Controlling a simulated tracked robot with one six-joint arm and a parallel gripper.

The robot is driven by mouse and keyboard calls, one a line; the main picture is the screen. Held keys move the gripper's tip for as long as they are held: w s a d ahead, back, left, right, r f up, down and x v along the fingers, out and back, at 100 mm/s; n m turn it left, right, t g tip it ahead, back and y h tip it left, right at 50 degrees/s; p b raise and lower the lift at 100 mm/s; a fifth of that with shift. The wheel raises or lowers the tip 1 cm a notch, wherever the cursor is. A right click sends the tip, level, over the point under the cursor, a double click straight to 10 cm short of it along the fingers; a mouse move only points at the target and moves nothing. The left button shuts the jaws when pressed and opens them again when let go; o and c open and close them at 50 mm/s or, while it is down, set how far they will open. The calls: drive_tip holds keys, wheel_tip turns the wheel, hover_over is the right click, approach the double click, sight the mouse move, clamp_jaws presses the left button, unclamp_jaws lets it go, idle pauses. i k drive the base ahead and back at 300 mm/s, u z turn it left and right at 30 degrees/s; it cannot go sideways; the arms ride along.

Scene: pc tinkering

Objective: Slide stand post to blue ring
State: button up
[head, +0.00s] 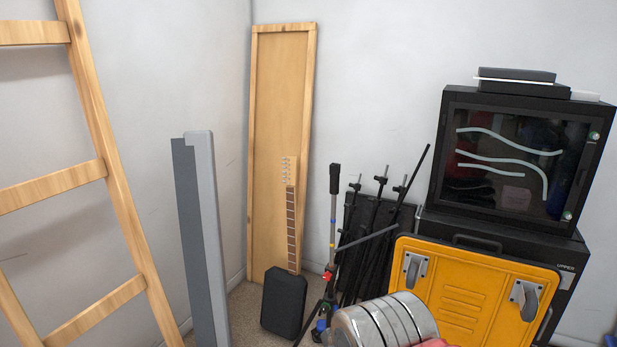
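The stand (327,295) is upright in the middle of the head view, with dark tripod legs at the floor. Its grey stand post (333,205) rises from a red collar (328,276) to a black top end (335,178). A small blue ring (332,246) shows around the post, above the red collar. The lower part of the stand is partly hidden among dark objects. My gripper is not in view.
A shiny metal cylinder (385,322) is in front, right of the stand. A yellow case (470,290) and black cabinet (515,155) are at right. A black case (284,302) with a guitar-like neck stands left. Black stands (375,215) crowd behind. A wooden ladder (112,195) is far left.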

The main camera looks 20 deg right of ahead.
sight(334, 168)
drive_tip(key=u, duration=0.2)
drive_tip(key=i, duration=1.45)
drive_tip(key=z, duration=0.55)
